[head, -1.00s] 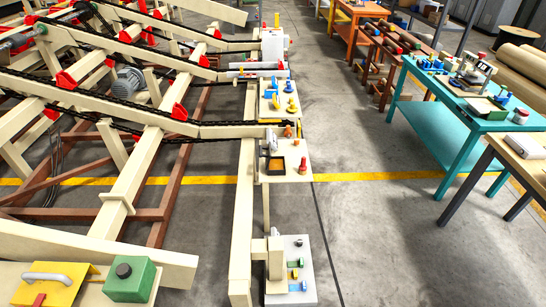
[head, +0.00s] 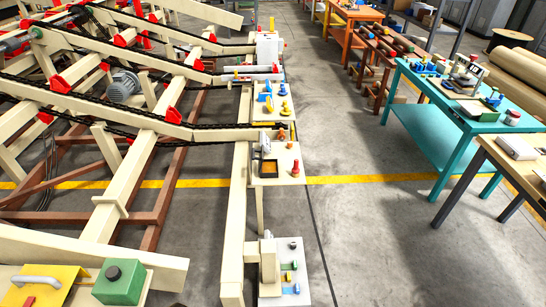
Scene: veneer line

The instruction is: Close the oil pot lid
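No oil pot or lid can be named with certainty at this size. On a pale shelf at the side of the line, a small dark-edged box with an orange-brown inside (head: 268,169) looks open at the top. A red knobbed piece (head: 295,169) stands to the right on the same shelf. Neither of my grippers is in view.
A nearer pale panel (head: 296,251) carries blue and yellow parts. A yellow plate with a grey handle (head: 42,284) and a green box with a black button (head: 119,282) are at lower left. A teal table (head: 430,150) stands at right. Grey floor between is clear.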

